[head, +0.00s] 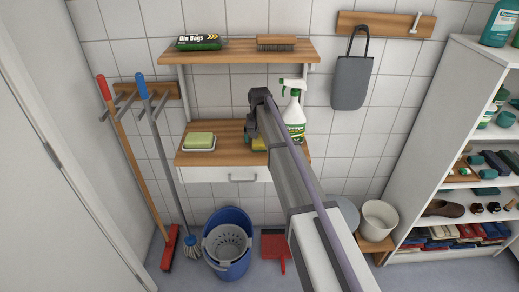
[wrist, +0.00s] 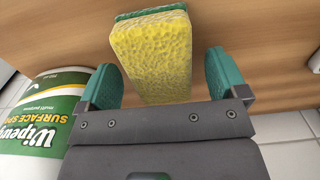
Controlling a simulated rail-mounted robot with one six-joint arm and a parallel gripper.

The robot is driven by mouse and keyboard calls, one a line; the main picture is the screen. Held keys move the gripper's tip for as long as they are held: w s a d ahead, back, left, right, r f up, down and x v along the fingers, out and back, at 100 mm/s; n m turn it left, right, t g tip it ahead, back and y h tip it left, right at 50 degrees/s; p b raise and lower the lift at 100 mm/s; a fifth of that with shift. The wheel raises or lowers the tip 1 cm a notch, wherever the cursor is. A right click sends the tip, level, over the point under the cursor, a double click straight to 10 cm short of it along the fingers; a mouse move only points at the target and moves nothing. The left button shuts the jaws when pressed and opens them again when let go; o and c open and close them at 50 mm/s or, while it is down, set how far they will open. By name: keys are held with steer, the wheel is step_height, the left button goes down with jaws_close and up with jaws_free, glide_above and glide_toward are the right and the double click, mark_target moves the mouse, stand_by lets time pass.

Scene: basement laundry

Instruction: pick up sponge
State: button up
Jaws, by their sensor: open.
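The sponge (wrist: 152,58) is yellow with a green layer, and in the wrist view it stands on the wooden shelf top, between and just beyond my fingertips. My gripper (wrist: 163,82) is open, with one green-padded finger on each side of the sponge and a visible gap at the right. In the head view a bit of the yellow sponge (head: 258,144) shows beside my arm, which hides the rest of it.
A spray bottle (head: 294,118) stands close by; in the wrist view its white and green body (wrist: 42,115) is left of my gripper. A soap bar on a dish (head: 199,142) sits left on the wooden top (head: 225,133). An upper shelf (head: 235,55) hangs above.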

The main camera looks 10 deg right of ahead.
mark_target(259, 138)
steer(key=shift+f, duration=0.5)
steer(key=c, duration=1)
steer(key=shift+r, duration=0.1)
steer(key=shift+s+r+p, duration=0.1)
steer(key=shift+r+p, duration=0.1)
steer(key=shift+p, duration=0.25)
step_height(259, 138, up, 7)
steer(key=p, duration=0.7)
steer(key=shift+s+r, duration=0.15)
steer(key=s+a, duration=0.1)
steer(key=s, duration=0.5)
steer(key=s+a, duration=0.1)
steer(key=s, duration=0.6)
steer(key=s+a+f, duration=0.1)
steer(key=s, duration=0.5)
steer(key=shift+s+a+b, duration=0.15)
steer(key=shift+a+b, duration=0.15)
